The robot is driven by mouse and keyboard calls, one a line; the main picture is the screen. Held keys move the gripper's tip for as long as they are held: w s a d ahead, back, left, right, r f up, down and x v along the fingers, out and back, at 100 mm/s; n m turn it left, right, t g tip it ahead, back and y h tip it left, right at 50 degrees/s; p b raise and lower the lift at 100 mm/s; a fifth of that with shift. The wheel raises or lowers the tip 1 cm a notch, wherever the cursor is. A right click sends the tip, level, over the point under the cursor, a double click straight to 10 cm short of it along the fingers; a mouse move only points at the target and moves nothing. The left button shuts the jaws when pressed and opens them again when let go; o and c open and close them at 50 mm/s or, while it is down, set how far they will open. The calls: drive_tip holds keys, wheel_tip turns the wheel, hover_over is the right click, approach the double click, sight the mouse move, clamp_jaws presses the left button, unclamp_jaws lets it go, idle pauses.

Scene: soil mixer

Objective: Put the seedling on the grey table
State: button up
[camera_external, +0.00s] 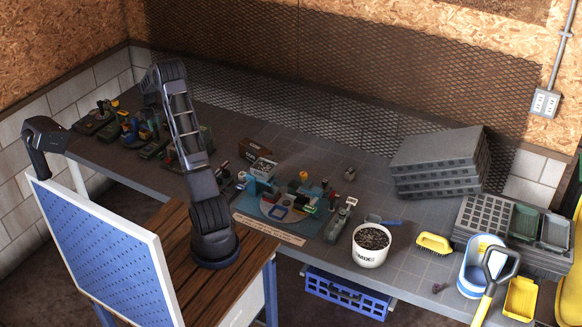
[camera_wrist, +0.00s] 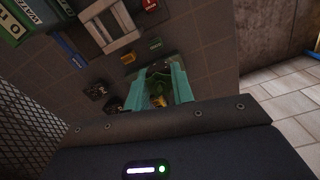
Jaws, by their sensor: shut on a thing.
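In the wrist view my gripper (camera_wrist: 157,92) has its two teal fingers closed around a small dark green thing, which appears to be the seedling (camera_wrist: 157,77). A yellow bit shows low between the fingers. Most of the seedling is dark and partly covered by the fingers. The grey table (camera_wrist: 205,62) lies beyond the fingers; whether the seedling touches it I cannot tell. The grey table (camera_external: 300,150) runs along the mesh wall in the external view. There my arm reaches to its far left end, and the fingers are not clearly visible among the items.
Several small items crowd the table's left end. A blue mat (camera_external: 255,205) with small items lies mid-table. A white bucket of soil (camera_external: 371,245), a yellow brush (camera_external: 434,243) and stacked grey trays (camera_external: 438,165) stand to the right. Bare table lies before the mesh.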

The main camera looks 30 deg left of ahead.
drive_tip(key=w+d+m, duration=0.3)
drive_tip(key=w+d, duration=1.2)
drive_tip(key=d, duration=0.3)
drive_tip(key=w+d+m, duration=0.3)
drive_tip(key=w+d, duration=1.3)
drive_tip(key=d, duration=0.3)
drive_tip(key=w+d+m, duration=0.2)
drive_tip(key=w+d, duration=0.1)
drive_tip(key=d, duration=1.1)
drive_tip(key=w+d+m, duration=0.2)
drive_tip(key=w+d, duration=0.1)
drive_tip(key=d, duration=1.2)
drive_tip(key=m, duration=0.6)
hover_over(378, 206)
wheel_tip(378, 206, down, 20)
drive_tip(key=shift+s+d+r, duration=0.1)
